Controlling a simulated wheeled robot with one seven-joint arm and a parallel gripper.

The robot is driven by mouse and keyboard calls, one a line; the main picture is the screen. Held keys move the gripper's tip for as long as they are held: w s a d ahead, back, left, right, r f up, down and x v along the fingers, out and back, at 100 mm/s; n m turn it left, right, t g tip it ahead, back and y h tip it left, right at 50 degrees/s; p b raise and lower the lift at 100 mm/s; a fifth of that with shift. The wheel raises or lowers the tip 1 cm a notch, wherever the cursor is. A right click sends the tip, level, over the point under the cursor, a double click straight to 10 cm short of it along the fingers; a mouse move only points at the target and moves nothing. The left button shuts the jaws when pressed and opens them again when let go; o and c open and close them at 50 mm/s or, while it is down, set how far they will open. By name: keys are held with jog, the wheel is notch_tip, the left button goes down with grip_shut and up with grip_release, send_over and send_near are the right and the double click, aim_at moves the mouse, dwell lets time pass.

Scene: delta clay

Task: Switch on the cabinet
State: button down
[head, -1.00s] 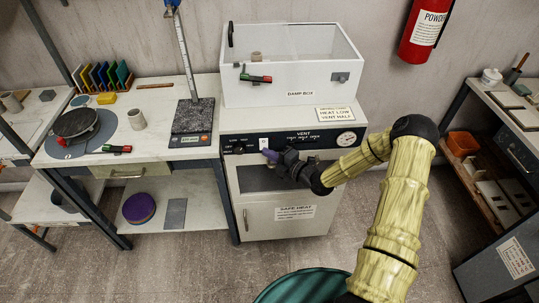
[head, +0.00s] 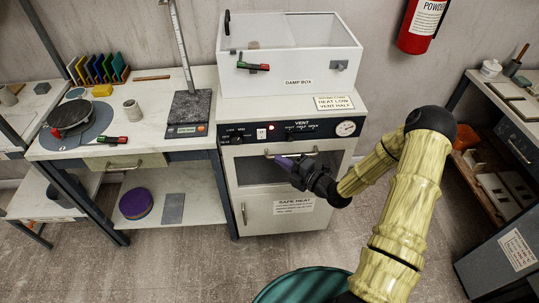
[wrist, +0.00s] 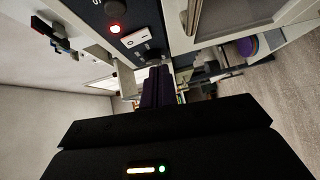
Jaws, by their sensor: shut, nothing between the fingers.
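The white cabinet (head: 235,190) stands under the damp box, with a dark control panel (head: 292,131) across its top front. A white rocker switch (head: 262,134) sits on the panel, and a red lamp (head: 271,127) beside it glows. In the wrist view the lit red lamp (wrist: 115,29) and the white switch (wrist: 135,39) show near the top. My gripper (head: 279,161) is shut and empty, its purple fingers in front of the cabinet door just below the panel, apart from the switch. The fingers (wrist: 158,86) also show in the wrist view.
A bar handle (head: 290,153) crosses the cabinet's windowed door close to my gripper. A black knob (head: 237,138), a vent slider and a round gauge (head: 346,128) share the panel. The damp box (head: 290,80) stands on top. A workbench (head: 150,150) adjoins on the left.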

jog(key=v, duration=0.4)
jog(key=shift+s+f+b, duration=0.3)
jog(key=shift+s+b, duration=0.05)
jog(key=shift+s, duration=0.1)
jog(key=s+d+r+m+g+h+p, duration=0.3)
jog(key=r+m+h, duration=0.3)
jog(key=m, duration=0.2)
jog(key=s+d+r+m+g+h+p, duration=0.2)
jog(key=s+r+m+g+h+p, duration=0.1)
jog(key=r+m+g+h, duration=0.25)
jog(key=s+a+r+m+g+p, duration=0.1)
jog(key=s+a+r+m+p, duration=0.1)
jog(key=s+r+m, duration=0.7)
jog(key=s+m+p, duration=0.1)
jog(key=s+m, duration=0.1)
jog(key=m, duration=0.1)
jog(key=shift+a+r+m, duration=0.25)
jog(key=shift+m, duration=0.1)
jog(key=shift+g+h, duration=0.25)
